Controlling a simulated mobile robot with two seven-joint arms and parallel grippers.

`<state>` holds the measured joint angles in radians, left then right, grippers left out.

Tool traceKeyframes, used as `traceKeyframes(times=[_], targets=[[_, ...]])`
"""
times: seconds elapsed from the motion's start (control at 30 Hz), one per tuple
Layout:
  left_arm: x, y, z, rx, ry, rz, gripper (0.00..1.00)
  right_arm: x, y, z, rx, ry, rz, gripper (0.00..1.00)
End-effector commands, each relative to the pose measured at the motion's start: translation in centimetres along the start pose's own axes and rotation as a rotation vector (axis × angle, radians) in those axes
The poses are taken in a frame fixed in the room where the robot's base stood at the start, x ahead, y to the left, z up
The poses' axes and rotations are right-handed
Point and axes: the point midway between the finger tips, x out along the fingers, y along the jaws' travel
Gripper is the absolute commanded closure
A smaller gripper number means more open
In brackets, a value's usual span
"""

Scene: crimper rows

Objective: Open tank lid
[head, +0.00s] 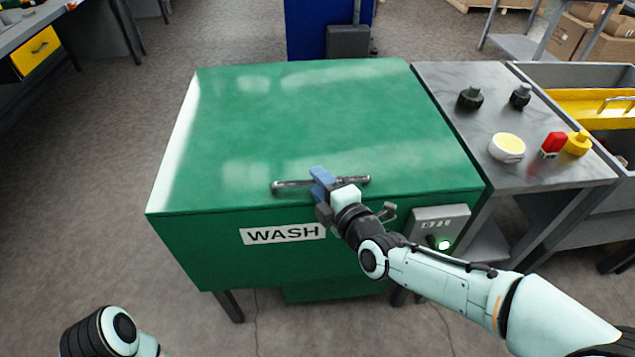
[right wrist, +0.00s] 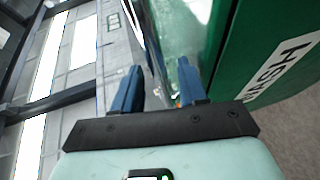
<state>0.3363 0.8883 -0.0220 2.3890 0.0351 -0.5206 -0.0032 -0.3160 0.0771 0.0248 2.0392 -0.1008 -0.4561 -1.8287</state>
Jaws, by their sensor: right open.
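The green wash tank (head: 345,260) stands in the middle of the head view with a "WASH" label on its front. Its green lid (head: 300,120) lies flat and closed on top. A metal bar handle (head: 290,185) runs along the lid's front edge. My right gripper (head: 320,180) is at the middle of this handle and hides part of it. Its two blue fingers are apart in the right wrist view (right wrist: 158,88), close to the green surface; I cannot tell whether the handle lies between them. Only a part of my left arm shows at the bottom left; its gripper is out of view.
A control box (head: 440,225) with a lit green button sits on the tank's front right. A grey side table (head: 480,130) holds black knobs, a white-and-yellow tub (head: 507,148), and red and yellow items. A blue cabinet stands behind. The floor at left is clear.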

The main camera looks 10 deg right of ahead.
Motion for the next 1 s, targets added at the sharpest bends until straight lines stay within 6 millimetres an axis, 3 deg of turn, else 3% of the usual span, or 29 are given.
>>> traceKeyframes(times=[0.2,0.47,0.6,0.83,1.0], targets=[[0.3,-0.4,0.4,-0.005,-0.015,-0.007,0.61,1.4,0.0,-0.1,0.000,0.001,0.001,0.58],[0.3,-0.4,0.5,-0.005,-0.016,-0.007,0.61,1.5,0.0,0.0,0.001,0.000,0.001,0.58],[0.3,-0.4,0.5,-0.005,-0.016,-0.007,0.61,1.5,0.0,0.0,0.001,0.000,0.001,1.00],[0.2,-0.3,0.4,-0.004,-0.012,-0.006,0.61,1.4,0.2,0.0,0.001,0.000,0.001,1.00],[-0.8,0.6,-0.7,0.006,0.025,0.011,0.61,1.3,1.3,-0.1,0.000,0.000,0.003,1.00]])
